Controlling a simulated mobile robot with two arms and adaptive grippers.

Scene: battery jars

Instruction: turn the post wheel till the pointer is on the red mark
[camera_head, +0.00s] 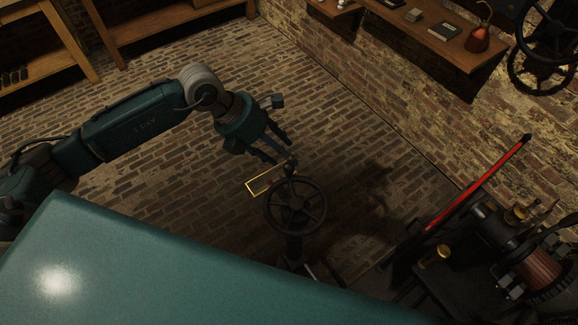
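The post wheel (325,208) is a dark spoked handwheel on a dark post, standing over the brick floor at the middle of the head view. A small dark knob or handle (290,167) stands at its far rim. My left gripper (279,149) is just beyond the wheel, close to the knob. Its dark fingers are spread and point toward the knob, with nothing visible between them. I cannot tell whether a finger touches it. A yellow-edged plate (256,187) shows left of the wheel. I cannot make out the pointer or the red mark. My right gripper is out of view.
A machine with a long red bar (475,185) and a copper coil (533,268) stands at the right. A wall shelf (425,28) holds small items and a copper-coloured can (479,40). Large dark wheels (543,62) hang upper right. Open brick floor (160,190) lies left of the post.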

